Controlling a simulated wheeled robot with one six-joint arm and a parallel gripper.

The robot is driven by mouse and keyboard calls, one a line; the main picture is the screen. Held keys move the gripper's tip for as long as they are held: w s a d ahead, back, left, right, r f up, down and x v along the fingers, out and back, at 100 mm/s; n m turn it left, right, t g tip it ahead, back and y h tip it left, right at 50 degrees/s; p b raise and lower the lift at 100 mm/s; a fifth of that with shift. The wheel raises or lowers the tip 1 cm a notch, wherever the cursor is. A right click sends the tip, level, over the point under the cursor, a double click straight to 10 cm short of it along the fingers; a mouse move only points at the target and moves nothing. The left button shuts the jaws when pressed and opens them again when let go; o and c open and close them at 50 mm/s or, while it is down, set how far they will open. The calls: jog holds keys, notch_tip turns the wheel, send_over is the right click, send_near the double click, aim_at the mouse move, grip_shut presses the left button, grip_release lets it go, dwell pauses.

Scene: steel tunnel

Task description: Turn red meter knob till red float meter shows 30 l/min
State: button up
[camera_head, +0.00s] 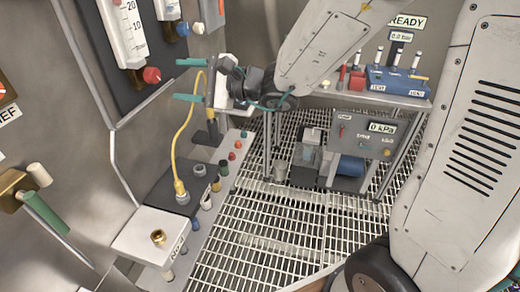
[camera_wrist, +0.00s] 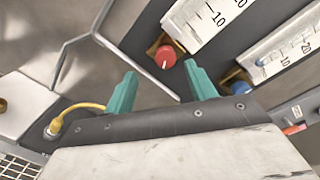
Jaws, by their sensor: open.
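The red meter knob (camera_head: 152,75) sits at the foot of the red float meter (camera_head: 125,35), a white scale on a dark wall panel at upper left. Marks 20 and 10 show; the meter's top is cut off and I cannot read a float. My gripper (camera_head: 188,80) has teal fingers, open and empty, pointing left at the panel, a short way right of the knob. In the wrist view the red knob (camera_wrist: 166,57), with a white mark, appears beyond and between the spread fingertips (camera_wrist: 160,74), apparently untouched. The red meter's scale (camera_wrist: 207,15) is above it.
A second meter with a blue knob (camera_wrist: 240,88) is close beside the right finger. A bench (camera_head: 150,235) with fittings stands lower left; grating floor lies open.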

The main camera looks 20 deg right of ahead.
jog(key=s+a+n+g, duration=0.1)
jog(key=s+n+g, duration=0.7)
jog(key=s, duration=0.5)
jog(key=s+d+f+n+g+h, duration=0.2)
jog(key=s+d+h, duration=0.5)
jog(key=s, duration=0.4)
jog(key=shift+d+f+n+h, duration=0.3)
jog(key=shift+d+f+n, duration=0.25)
jog(key=shift+n, duration=0.75)
jog(key=shift+s+f, duration=0.1)
jog(key=s+d+h, duration=0.2)
jog(key=d+h, duration=0.1)
jog(key=d, duration=0.3)
jog(key=s+d+n+t+h, duration=0.1)
jog(key=s+d+h, duration=0.2)
jog(key=d, duration=0.3)
jog(key=shift+d+f+h, duration=0.25)
jog(key=shift+h, duration=0.25)
